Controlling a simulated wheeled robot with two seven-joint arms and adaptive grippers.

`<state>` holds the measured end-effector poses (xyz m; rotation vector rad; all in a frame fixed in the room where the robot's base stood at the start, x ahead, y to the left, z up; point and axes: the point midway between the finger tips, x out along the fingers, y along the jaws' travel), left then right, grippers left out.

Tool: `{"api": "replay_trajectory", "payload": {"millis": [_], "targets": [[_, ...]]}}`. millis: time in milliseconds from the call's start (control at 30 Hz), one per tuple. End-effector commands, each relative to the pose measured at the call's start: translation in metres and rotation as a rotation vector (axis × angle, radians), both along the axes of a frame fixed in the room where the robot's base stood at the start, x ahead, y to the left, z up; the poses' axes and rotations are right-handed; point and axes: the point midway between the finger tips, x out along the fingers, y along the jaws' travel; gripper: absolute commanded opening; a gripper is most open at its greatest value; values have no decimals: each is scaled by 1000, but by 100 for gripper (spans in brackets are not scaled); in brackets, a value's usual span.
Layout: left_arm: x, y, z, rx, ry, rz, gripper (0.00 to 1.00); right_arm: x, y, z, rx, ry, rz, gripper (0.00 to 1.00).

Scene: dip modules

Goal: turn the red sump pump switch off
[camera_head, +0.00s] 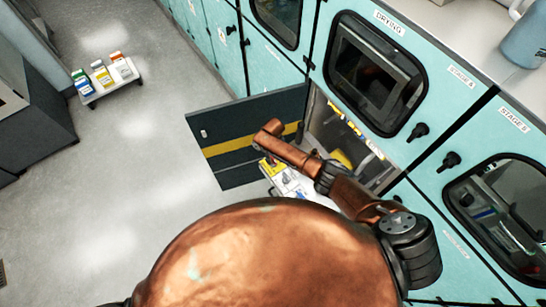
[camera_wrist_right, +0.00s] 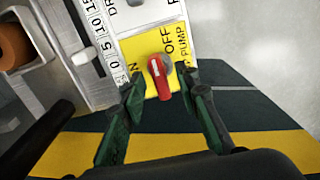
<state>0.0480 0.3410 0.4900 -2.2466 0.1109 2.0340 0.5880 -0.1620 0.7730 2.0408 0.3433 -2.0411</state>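The red sump pump switch (camera_wrist_right: 159,78) shows in the right wrist view on a yellow panel patch (camera_wrist_right: 147,50) with ON, OFF and PUMP lettering. Its red lever points toward the bottom of that view, away from the OFF lettering. My right gripper (camera_wrist_right: 162,86) is open, with one green-sided finger on each side of the lever. I cannot tell whether either finger touches it. In the head view the white control panel (camera_head: 289,184) shows below my right arm, but the switch cannot be made out. My left gripper is not in view.
A dark open door with a yellow stripe (camera_head: 228,147) lies beside the open compartment (camera_head: 327,124) under the DRYING window. Teal cabinets (camera_head: 440,60) line the right. The floor between is clear.

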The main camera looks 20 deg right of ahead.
Motion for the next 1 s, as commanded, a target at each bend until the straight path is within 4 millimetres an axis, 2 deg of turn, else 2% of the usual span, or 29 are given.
{"api": "replay_trajectory", "payload": {"millis": [133, 267, 500, 700, 833, 1000], "targets": [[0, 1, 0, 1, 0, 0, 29, 0, 0, 7, 1, 0, 1, 29], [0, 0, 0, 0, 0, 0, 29, 1, 0, 24, 3, -2, 1, 29], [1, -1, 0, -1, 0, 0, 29, 1, 0, 74, 4, -4, 1, 29], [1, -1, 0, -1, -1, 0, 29, 1, 0, 106, 1, -2, 0, 29], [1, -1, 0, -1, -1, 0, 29, 0, 0, 116, 0, -1, 0, 29], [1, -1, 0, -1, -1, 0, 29, 0, 0, 120, 0, 0, 0, 29]]}}
